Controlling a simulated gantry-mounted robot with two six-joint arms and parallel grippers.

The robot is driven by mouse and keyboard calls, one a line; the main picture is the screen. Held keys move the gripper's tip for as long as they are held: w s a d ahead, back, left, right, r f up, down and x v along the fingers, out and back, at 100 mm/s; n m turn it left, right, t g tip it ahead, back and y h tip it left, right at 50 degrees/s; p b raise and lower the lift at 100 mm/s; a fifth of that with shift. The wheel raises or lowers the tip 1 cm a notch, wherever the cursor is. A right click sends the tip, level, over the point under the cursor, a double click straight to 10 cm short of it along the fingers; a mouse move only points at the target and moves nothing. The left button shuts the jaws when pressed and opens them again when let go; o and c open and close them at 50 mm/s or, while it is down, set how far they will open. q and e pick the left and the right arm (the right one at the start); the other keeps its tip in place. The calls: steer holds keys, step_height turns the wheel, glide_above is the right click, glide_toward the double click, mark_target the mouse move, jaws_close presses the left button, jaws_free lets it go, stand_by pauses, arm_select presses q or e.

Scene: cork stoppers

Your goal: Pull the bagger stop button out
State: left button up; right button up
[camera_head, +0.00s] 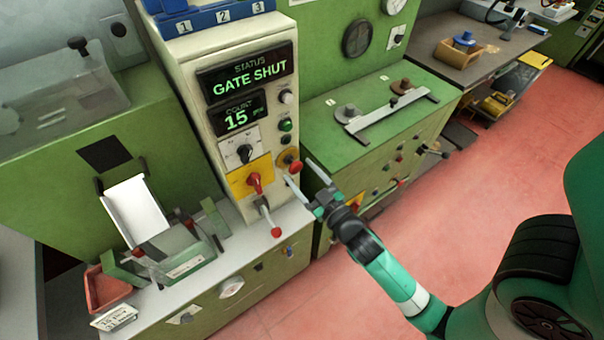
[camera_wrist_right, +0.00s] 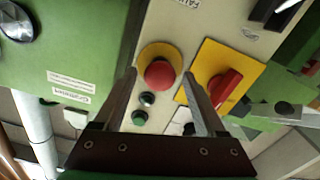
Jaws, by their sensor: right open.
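The red stop button (camera_head: 295,166), a round mushroom head on a yellow ring, sits low on the right side of the cream control panel (camera_head: 185,75). It also shows in the right wrist view (camera_wrist_right: 160,74). My right gripper (camera_head: 299,170) is open, its two fingers reaching toward the button. In the right wrist view the button lies between the fingertips (camera_wrist_right: 163,80), nearer the left one, with gaps on both sides. Whether the fingertips reach past its head, I cannot tell. My left gripper is not in view.
A red rotary switch (camera_head: 255,183) on a yellow plate is beside the button, close to one finger. A lever with a red ball (camera_head: 276,231) hangs below. Small round buttons (camera_head: 286,126) sit above. A green cabinet (camera_head: 330,110) stands to the right. The display reads GATE SHUT.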

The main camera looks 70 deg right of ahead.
steer(key=shift+o, duration=0.2)
steer(key=shift+s+a+f, duration=0.1)
steer(key=shift+s+a, duration=0.1)
steer(key=shift+s, duration=0.05)
steer(key=b+v, duration=0.4)
steer(key=v, duration=0.7)
steer(key=shift+w, duration=0.1)
